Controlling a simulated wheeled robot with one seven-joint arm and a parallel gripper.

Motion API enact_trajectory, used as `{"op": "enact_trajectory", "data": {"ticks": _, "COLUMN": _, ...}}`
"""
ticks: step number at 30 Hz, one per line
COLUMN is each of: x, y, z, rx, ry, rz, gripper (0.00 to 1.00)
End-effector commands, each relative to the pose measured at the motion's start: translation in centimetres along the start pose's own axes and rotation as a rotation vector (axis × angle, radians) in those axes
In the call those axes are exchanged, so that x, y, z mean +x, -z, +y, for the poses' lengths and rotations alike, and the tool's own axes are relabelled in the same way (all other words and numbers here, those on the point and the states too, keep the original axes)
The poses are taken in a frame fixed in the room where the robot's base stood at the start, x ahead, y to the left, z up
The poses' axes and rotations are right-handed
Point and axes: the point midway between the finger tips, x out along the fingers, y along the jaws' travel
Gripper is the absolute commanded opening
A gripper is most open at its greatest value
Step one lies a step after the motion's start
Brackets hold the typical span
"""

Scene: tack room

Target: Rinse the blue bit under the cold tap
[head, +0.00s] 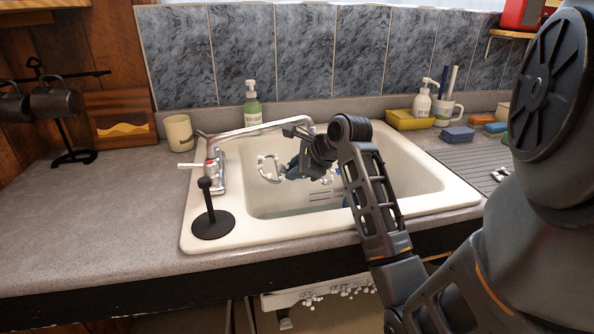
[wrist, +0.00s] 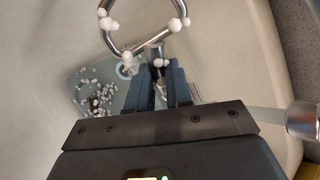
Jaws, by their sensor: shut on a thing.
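My gripper (head: 298,160) is over the sink basin (head: 420,180), shut on the bit. The bit's metal ring (head: 262,168), dotted with white blobs, hangs left of my gripper in the head view. In the wrist view the ring (wrist: 150,42) extends beyond the blue fingers (wrist: 167,90); the part between them is mostly hidden, and I see no clear blue on the bit. The chrome tap (head: 255,128) arches over the basin, its spout end close to my gripper. In the wrist view the spout (wrist: 303,118) is at right, with a pale streak beside it.
A black round-based stand (head: 212,224) is on the sink's front-left rim. A green soap bottle (head: 252,108) and a beige cup (head: 179,133) stand behind. A yellow tray (head: 405,121) and blue sponge (head: 457,134) are at right. White specks lie in the basin (wrist: 95,90).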

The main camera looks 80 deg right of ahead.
Motion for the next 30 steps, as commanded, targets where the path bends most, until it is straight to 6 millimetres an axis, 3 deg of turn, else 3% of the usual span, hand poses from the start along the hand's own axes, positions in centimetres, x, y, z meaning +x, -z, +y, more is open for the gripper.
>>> {"op": "enact_trajectory", "data": {"ticks": 30, "x": -0.8, "y": 1.6, "z": -0.6, "rx": -0.001, "ry": 0.001, "rz": 0.0, "gripper": 0.0}}
